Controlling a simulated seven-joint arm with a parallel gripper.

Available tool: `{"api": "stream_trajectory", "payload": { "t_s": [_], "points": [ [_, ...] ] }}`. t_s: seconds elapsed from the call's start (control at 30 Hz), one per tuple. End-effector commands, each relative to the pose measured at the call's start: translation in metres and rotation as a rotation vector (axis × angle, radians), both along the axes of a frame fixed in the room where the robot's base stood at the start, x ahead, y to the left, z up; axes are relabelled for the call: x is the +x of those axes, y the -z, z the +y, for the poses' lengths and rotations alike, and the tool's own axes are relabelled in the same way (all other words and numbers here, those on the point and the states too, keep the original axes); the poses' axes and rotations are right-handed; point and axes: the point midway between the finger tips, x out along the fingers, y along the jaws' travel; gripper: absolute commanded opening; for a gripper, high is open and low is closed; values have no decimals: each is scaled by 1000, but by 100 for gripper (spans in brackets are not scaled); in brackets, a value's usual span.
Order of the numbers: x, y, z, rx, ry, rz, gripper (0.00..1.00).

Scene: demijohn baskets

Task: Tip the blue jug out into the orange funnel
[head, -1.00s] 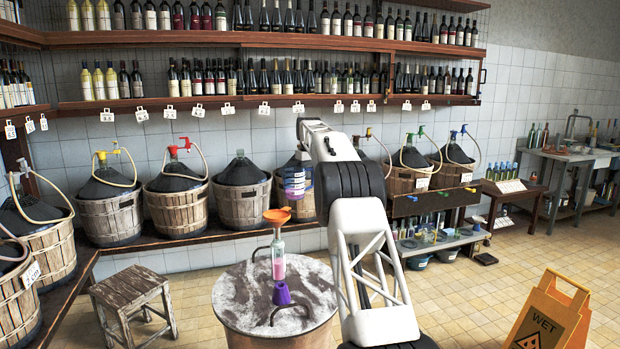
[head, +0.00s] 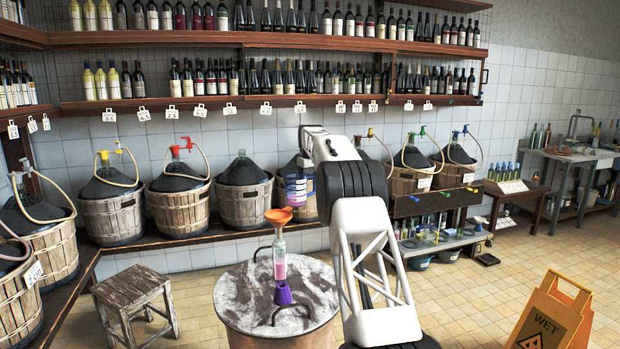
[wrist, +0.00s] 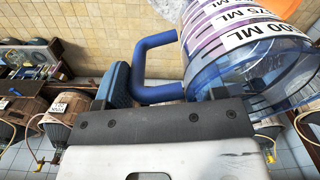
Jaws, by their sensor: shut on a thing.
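The blue jug (head: 296,188) is see-through with purple measuring bands, and it hangs just above the orange funnel (head: 278,215), leaning toward it. The funnel sits on top of an upright clear tube (head: 280,262) that holds pink stuff, with a purple cone-shaped piece (head: 282,293) under it. In the wrist view my gripper (wrist: 135,88) is shut on the jug's blue handle (wrist: 154,43). The jug's body (wrist: 245,50) fills the right side there, with part of the funnel (wrist: 298,8) beyond. I cannot see a stream leaving the jug.
The tube's stand is on a round marbled barrel top (head: 240,295). A wooden stool (head: 137,298) is left of it and a yellow wet-floor sign (head: 550,315) is at lower right. Basket demijohns (head: 243,195) line the bench behind. Bottle shelves (head: 250,100) run above.

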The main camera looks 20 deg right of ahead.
Motion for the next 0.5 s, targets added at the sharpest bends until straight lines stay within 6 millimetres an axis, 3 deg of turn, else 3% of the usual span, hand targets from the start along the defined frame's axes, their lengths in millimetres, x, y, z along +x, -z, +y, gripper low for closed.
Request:
{"api": "stream_trajectory", "payload": {
  "t_s": [0.27, 0.5],
  "points": [
    [0, 12, 0, 0, 0, -2, 20],
    [1, 0, -1, -117, -1, -33, 20]
  ]
}}
